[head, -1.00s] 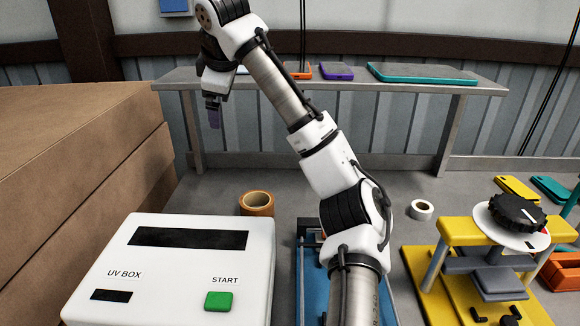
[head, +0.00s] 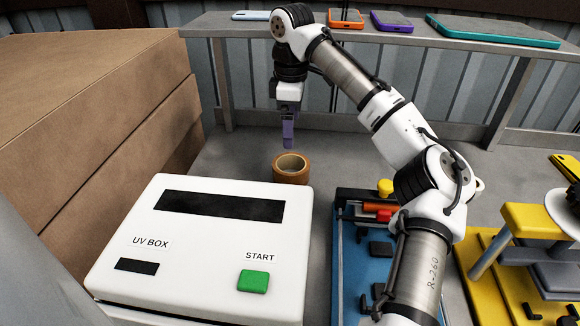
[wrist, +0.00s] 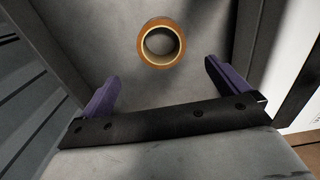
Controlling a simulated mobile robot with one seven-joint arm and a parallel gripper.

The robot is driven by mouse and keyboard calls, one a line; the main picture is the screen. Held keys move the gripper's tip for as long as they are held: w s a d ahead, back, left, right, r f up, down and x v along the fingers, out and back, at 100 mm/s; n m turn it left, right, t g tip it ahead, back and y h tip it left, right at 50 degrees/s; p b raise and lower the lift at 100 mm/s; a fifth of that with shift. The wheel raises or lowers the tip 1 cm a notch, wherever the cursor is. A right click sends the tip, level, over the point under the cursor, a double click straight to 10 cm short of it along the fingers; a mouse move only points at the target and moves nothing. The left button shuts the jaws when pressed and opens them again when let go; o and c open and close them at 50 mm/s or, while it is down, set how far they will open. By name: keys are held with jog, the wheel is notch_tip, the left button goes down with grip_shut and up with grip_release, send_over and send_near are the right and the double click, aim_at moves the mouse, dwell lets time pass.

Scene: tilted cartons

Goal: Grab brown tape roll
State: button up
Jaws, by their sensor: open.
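The brown tape roll (head: 291,171) lies flat on the grey table behind the white UV box, its hole facing up. In the wrist view the roll (wrist: 160,62) shows whole, ahead of the fingertips and roughly centred between them. My gripper (head: 289,143) hangs fingers-down above the roll and a little behind it in the head view. Its two purple fingers (wrist: 160,80) are wide apart with nothing between them. The gripper does not touch the roll.
The white UV box (head: 205,240) with a green start button stands in front of the roll. Large brown cartons (head: 95,110) rise at the left. A blue tray (head: 375,280) holding tools lies at the right. A shelf (head: 210,28) with several phones runs behind.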

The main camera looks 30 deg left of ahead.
send_near(291, 167)
jog(key=s+d+f, duration=0.1)
jog(key=s+d, duration=0.1)
jog(key=s, duration=0.1)
jog(key=shift+f, duration=0.4)
jog(key=shift+f+p, duration=1.05)
jog(key=shift+f, duration=1.65)
jog(key=c, duration=0.8)
jog(key=shift+c, duration=0.5)
jog(key=shift+r, duration=0.15)
